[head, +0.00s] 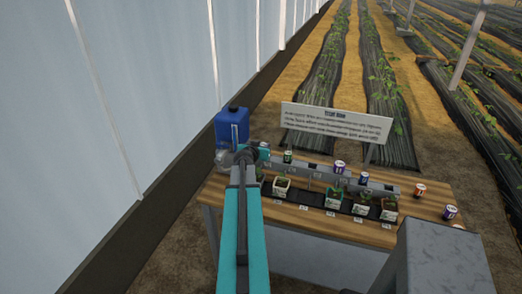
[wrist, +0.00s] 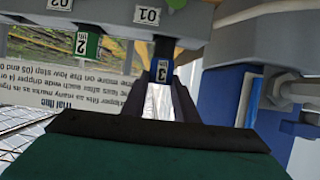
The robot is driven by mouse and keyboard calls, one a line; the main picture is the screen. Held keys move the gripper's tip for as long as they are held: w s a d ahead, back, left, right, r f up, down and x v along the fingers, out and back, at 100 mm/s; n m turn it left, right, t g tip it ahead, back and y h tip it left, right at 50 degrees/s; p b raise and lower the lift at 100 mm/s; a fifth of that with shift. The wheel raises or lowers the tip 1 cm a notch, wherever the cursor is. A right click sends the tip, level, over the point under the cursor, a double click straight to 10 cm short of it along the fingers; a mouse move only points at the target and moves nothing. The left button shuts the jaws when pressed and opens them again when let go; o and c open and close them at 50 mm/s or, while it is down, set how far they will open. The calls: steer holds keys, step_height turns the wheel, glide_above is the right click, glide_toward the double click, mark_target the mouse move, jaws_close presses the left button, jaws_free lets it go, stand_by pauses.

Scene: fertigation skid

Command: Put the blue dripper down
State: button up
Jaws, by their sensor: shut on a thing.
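In the head view my arm's end is at the left end of the bench (head: 380,233), and the held dripper cannot be made out there.
A blue canister (head: 231,127) stands at the bench's left end, close to my arm. Several potted seedlings (head: 334,197) stand in a black tray in front of the rail. A sign (head: 338,123) stands behind. Coloured drippers, such as an orange one (head: 419,190), are at the right.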

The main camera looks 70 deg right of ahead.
steer(key=shift+s+f, duration=0.2)
steer(key=shift+f, duration=0.35)
steer(key=shift+w+f, duration=0.15)
steer(key=shift+f, duration=0.1)
steer(key=shift+f+b, duration=0.15)
steer(key=shift+b, duration=0.15)
steer(key=o, duration=1)
steer(key=shift+o, duration=0.2)
steer(key=shift+r+p, duration=0.25)
steer(key=shift+p, duration=0.1)
